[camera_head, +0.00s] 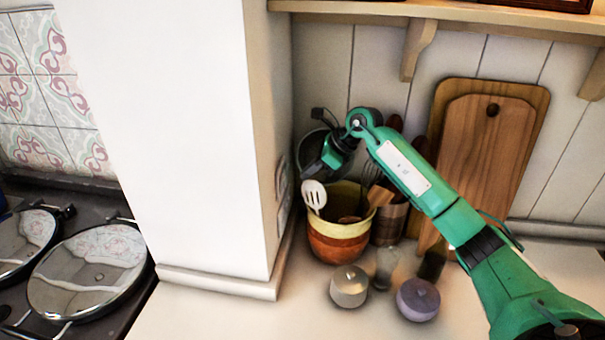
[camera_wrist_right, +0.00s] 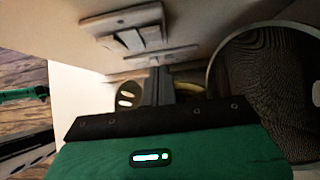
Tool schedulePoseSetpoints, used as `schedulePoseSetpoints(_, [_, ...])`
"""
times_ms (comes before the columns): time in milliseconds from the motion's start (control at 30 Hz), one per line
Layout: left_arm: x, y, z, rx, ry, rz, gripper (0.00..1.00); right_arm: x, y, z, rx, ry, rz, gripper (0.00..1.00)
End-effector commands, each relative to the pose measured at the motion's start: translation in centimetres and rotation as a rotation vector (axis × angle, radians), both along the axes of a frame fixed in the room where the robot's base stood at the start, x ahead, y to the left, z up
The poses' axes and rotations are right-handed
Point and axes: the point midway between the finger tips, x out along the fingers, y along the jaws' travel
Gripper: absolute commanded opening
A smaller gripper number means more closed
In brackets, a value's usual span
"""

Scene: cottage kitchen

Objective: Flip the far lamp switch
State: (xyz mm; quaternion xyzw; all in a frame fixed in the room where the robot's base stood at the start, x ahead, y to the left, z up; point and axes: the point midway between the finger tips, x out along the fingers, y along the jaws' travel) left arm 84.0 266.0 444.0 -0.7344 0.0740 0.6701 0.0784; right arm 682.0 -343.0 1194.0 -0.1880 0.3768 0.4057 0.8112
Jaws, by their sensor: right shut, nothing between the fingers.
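Switch plates are on the right-hand side face of the white pillar. In the head view they show very slantwise, one plate (camera_head: 281,180) above another. In the right wrist view a nearer switch plate (camera_wrist_right: 122,24) with raised rockers is at the top, and a second plate (camera_wrist_right: 163,56) lies farther along the same wall. I cannot tell the rockers' positions. My right gripper (camera_head: 312,168) is shut and empty, close to the pillar's side face; its dark fingers (camera_wrist_right: 160,86) point along the wall, apparently apart from the plates. My left gripper is not in view.
An orange and yellow utensil pot (camera_head: 338,240) with a slotted spoon stands below my right gripper. A dark pan or sieve (camera_wrist_right: 268,85) is close on the right. Cutting boards (camera_head: 487,150) lean at the back wall. Two lidded pots (camera_head: 349,287) (camera_head: 418,300) stand in front.

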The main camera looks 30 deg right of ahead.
Motion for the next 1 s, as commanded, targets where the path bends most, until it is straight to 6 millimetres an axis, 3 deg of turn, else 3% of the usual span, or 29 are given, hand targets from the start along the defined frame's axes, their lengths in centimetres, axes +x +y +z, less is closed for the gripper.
schedulePoseSetpoints(33, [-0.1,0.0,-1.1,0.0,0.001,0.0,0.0,-0.4,-0.9,-0.3,-0.003,-0.003,-0.002,0.0])
schedulePoseSetpoints(200, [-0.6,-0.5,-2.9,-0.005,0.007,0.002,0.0,-2.2,-3.3,2.3,-0.004,-0.006,-0.004,0.0])
schedulePoseSetpoints(433, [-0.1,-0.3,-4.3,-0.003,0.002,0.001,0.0,-4.1,-5.7,5.0,-0.003,-0.002,-0.001,0.0])
schedulePoseSetpoints(633, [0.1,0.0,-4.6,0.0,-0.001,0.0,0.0,-4.8,-6.5,6.1,-0.001,-0.001,0.0,0.0])
schedulePoseSetpoints(1000, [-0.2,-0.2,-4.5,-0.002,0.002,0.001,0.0,-4.8,-6.6,6.2,0.0,-0.001,0.001,0.0])
